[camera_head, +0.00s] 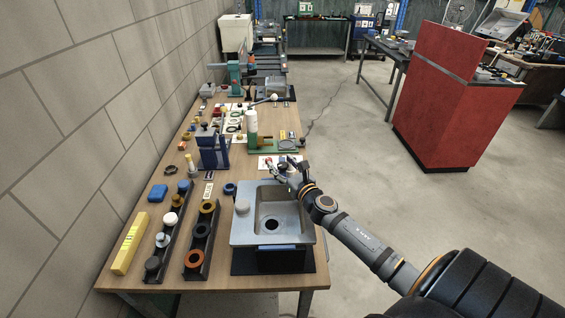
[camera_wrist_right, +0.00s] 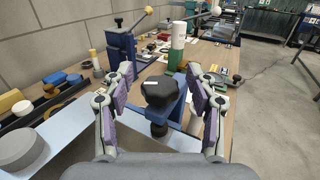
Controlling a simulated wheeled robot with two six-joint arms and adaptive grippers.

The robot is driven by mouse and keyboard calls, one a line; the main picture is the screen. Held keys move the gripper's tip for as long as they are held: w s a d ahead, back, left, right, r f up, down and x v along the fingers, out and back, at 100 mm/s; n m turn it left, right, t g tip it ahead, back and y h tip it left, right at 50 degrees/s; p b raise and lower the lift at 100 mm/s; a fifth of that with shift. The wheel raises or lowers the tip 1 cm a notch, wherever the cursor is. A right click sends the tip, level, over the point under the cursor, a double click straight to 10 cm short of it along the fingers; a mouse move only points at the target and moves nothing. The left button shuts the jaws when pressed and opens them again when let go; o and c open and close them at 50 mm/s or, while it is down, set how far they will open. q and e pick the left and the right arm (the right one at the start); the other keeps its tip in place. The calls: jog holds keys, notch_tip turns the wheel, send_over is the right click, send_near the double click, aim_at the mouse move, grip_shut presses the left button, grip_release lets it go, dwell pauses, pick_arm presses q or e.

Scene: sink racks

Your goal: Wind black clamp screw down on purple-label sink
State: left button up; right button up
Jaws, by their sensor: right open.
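The grey metal sink (camera_head: 240,233) stands at the near end of the bench, with a drain hole in its basin. A purple label on it cannot be made out. In the right wrist view, a black clamp screw knob (camera_wrist_right: 160,91) stands upright on a blue clamp (camera_wrist_right: 181,104) at the sink's far edge. My right gripper (camera_head: 287,172) is above that far edge. In the right wrist view its open fingers (camera_wrist_right: 160,76) stand on both sides of the knob, with visible gaps. My left gripper is not in view.
Two dark racks (camera_head: 167,245) with round pieces lie left of the sink, beside a yellow block (camera_head: 130,243). A wall runs along the left; open floor lies right.

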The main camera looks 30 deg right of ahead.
jog(key=shift+s, duration=0.1)
jog(key=c, duration=1.2)
jog(key=shift+m+h, duration=0.4)
jog(key=shift+h, duration=0.2)
